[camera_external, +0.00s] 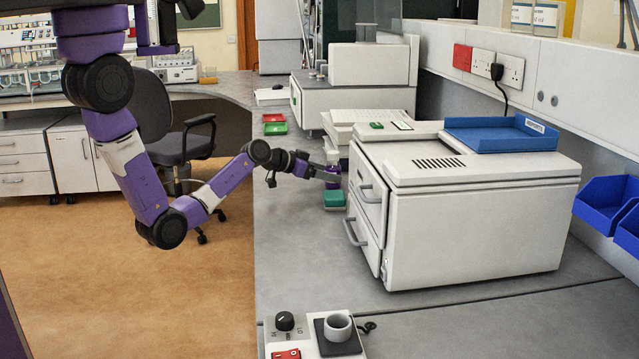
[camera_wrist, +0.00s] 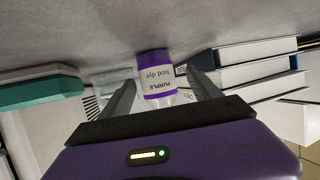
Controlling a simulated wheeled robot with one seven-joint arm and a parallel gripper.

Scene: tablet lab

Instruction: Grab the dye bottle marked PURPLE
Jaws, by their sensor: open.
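The dye bottle (camera_wrist: 157,80) has a white label reading "PURPLE food dye", upside down in the wrist view, with purple bands at both ends. It stands on the bench just left of the white machine in the external view (camera_external: 333,186), partly hidden by my gripper. My gripper (camera_external: 325,174) reaches in from the left at bottle height. In the wrist view my gripper (camera_wrist: 160,82) is open, with one finger on each side of the bottle. I cannot tell whether either finger touches it.
A teal-and-white block (camera_wrist: 40,90) lies beside the bottle, also in the external view (camera_external: 333,198). The large white machine (camera_external: 480,225) stands close on the right, a blue tray (camera_external: 490,138) on top. Books (camera_wrist: 255,75) lie on the wrist view's right. The front bench (camera_external: 300,260) has free room.

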